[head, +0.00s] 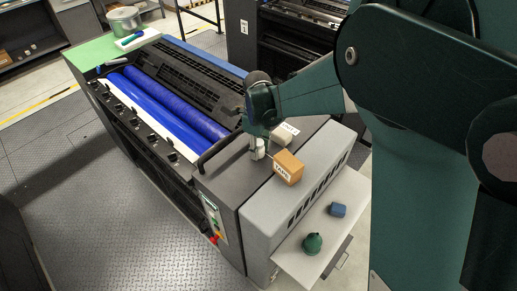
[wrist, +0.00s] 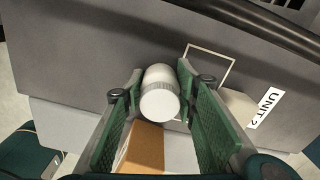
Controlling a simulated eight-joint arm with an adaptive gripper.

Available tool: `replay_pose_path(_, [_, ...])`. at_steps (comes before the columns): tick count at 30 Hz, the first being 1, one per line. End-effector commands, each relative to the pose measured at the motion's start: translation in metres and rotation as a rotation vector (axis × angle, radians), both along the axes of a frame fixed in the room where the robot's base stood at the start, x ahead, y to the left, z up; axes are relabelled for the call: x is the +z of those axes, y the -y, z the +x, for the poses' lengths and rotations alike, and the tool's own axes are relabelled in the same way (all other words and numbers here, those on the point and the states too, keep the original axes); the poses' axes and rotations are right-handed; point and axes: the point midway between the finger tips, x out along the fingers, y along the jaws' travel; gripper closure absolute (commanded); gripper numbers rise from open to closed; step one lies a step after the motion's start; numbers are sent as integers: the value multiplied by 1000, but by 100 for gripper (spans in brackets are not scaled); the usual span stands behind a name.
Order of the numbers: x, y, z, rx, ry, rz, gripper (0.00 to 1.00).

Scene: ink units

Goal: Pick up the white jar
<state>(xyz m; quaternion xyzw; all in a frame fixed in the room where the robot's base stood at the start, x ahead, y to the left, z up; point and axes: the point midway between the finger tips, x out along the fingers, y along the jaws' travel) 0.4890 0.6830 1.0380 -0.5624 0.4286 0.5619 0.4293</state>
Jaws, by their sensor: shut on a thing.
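The white jar (wrist: 160,92) is between the two green fingers of my gripper (wrist: 159,90) in the wrist view. The fingers are shut on it from both sides, and its round end faces the camera. In the head view my gripper (head: 257,146) points down over the grey top of the machine. Only part of the jar (head: 258,153) shows there, below the gripper. I cannot tell whether the jar touches the surface.
A brown box labelled TAPE (head: 288,167) stands close to the right of my gripper. A pale block (head: 281,139) with a UNIT label lies behind it. A blue block (head: 338,210) and a dark green object (head: 312,243) rest on the lower shelf. Blue rollers (head: 175,105) lie left.

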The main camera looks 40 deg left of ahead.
Motion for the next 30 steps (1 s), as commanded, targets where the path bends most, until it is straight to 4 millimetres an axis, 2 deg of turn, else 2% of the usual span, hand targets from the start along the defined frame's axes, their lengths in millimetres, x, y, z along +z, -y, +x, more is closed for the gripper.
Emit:
replay_pose_path(8, [3, 0, 0, 0, 0, 0, 84])
replay_pose_path(13, [15, 0, 0, 0, 0, 0, 84])
replay_pose_path(30, [89, 0, 0, 0, 0, 0, 84])
